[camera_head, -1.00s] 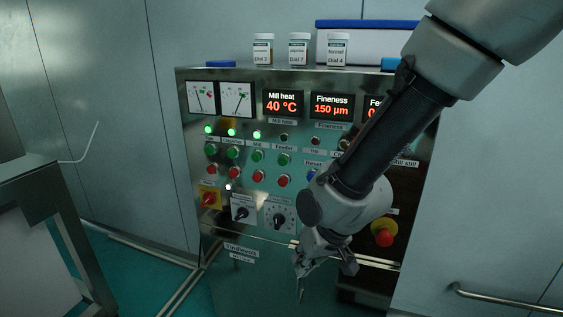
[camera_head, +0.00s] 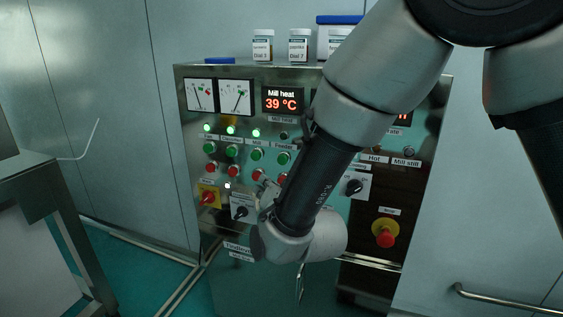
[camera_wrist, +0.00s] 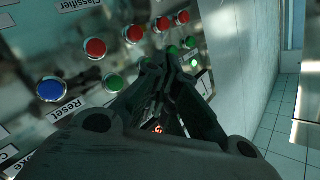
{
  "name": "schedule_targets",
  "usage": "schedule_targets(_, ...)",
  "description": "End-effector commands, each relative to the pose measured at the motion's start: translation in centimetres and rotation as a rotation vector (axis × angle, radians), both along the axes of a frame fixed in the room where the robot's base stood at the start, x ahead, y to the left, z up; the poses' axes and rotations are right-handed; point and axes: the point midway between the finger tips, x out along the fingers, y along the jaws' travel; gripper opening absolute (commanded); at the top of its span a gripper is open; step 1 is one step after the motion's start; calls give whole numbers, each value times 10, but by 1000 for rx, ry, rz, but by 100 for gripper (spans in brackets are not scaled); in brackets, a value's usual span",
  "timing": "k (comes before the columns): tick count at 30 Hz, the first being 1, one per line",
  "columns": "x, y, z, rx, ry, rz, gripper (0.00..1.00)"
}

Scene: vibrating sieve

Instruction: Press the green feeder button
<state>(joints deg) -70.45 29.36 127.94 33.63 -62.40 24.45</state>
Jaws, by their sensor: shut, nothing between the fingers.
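The green feeder button (camera_head: 284,158) is on the steel control panel (camera_head: 215,130), under the "Feeder" label and at the right end of the green row. In the wrist view it appears to be the green button (camera_wrist: 112,83) closest to the blue button. In the wrist view my fingertips (camera_wrist: 155,62) overlap the button rows, right of that green button. I see no contact with it; the exact gap to the panel is unclear.
Red buttons (camera_wrist: 95,48) sit close beside the green row, and the blue button (camera_wrist: 50,88) is near. A selector knob (camera_head: 240,212), yellow-red switch (camera_head: 208,198) and red stop button (camera_head: 385,233) are lower. My arm hides the panel's middle.

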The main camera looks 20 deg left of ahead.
Motion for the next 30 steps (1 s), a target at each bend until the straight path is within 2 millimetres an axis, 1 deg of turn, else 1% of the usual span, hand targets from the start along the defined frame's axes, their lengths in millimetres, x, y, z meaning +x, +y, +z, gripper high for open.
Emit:
schedule_targets(4, 2, 0, 0, 0, 0, -1, 0)
schedule_targets(8, 10, -1, 0, -1, 0, -1, 0)
schedule_targets(21, 69, -6, 0, -1, 0, -1, 0)
schedule_targets(25, 80, -7, 0, -1, 1, 0, 0)
schedule_targets(30, 87, -7, 0, -1, 1, 0, 0)
